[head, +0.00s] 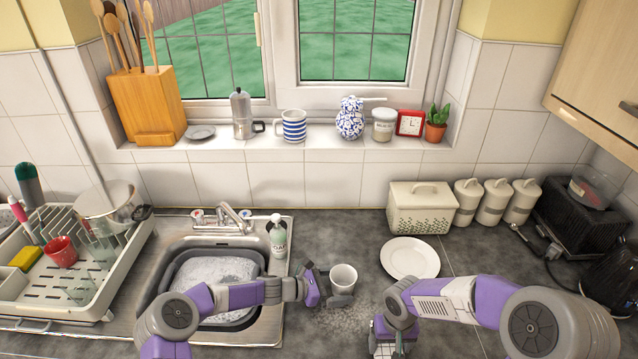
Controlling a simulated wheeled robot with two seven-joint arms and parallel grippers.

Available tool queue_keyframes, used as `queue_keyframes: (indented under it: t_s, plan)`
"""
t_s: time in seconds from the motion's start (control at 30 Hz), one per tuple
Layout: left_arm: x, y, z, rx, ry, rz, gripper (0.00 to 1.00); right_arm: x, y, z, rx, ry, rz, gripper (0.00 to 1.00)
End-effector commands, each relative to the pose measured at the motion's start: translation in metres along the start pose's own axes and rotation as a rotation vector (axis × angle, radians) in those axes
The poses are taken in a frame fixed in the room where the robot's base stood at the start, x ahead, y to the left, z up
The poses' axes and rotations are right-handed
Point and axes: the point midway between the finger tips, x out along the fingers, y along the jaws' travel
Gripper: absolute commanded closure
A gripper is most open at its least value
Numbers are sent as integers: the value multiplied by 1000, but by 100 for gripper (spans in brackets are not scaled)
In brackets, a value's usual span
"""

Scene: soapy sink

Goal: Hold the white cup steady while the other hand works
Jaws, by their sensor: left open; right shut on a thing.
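The white cup (343,277) stands upright on the dark worktop, just right of the sink. My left gripper (335,297) is open at the cup's lower left side, with a finger in front of its base. Whether it touches the cup I cannot tell. My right gripper (386,338) is low in the picture, right of and nearer than the cup. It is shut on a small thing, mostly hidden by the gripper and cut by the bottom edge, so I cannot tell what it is.
The sink (283,247) holds a grey basin (262,263) of suds. A soap bottle (278,237) stands at its right rim. A white plate (410,258) lies right of the cup. A dish rack (85,312) with a red cup (62,251) is at left. Pale specks lie near the cup.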

Motion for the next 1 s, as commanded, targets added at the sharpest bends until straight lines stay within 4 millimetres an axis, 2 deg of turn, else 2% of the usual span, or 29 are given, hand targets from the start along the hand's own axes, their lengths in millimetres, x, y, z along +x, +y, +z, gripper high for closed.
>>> queue_keyframes:
  t_s: [0.4, 0.63, 0.67, 0.97, 1.0]
  plan:
    - [6, 0, 1, -1, 0, 1, 0, 3, 0, 0, 0, 1, 0, 54]
    - [6, 0, 1, 0, 0, 1, 35, 3, 0, 0, 0, 1, 0, 54]
    - [6, 0, 1, 0, 0, 1, 36, 3, 0, 0, 0, 1, 0, 54]
    - [6, 0, 0, 0, 0, 1, 36, 3, 0, 0, 0, 0, 0, 54]
    - [6, 0, 0, 0, 0, 1, 14, 3, 0, 0, 0, 0, 0, 54]
